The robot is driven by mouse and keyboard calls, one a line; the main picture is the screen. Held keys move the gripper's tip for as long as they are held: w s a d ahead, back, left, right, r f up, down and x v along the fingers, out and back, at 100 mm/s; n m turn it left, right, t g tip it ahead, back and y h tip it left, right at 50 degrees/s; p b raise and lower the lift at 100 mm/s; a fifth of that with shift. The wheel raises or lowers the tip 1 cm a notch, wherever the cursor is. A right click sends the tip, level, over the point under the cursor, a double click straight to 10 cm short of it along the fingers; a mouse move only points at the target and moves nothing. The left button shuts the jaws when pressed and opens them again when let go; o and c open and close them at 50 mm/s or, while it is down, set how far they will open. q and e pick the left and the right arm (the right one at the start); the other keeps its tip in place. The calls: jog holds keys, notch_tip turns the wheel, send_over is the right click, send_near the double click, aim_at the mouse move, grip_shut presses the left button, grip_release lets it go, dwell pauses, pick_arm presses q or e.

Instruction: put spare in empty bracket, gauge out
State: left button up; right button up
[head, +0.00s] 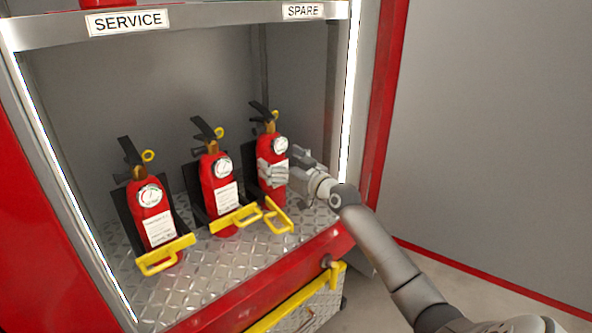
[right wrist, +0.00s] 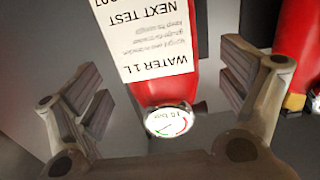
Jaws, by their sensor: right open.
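Three red extinguishers stand upright in a row in the cabinet in the head view: left (head: 151,206), middle (head: 218,186) and right (head: 265,184). Each has a white gauge facing out and a white label. The right one stands below the SPARE sign (head: 302,11), behind a yellow bracket bar (head: 279,217). My right gripper (head: 280,170) is at its body, with fingers either side. In the right wrist view, the open fingers leave gaps beside this extinguisher (right wrist: 178,90); its gauge (right wrist: 170,121) is between them. Its seating in the bracket is partly hidden. My left gripper is not in view.
Yellow bracket bars cross the left (head: 166,254) and middle (head: 235,217) extinguishers. The tread-plate shelf (head: 205,272) has bare room in front. The cabinet's right post (head: 350,90) is close to my right arm. A yellow-edged drawer (head: 310,305) is below.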

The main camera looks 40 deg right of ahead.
jog(key=s, duration=0.8)
jog(key=shift+d, duration=0.3)
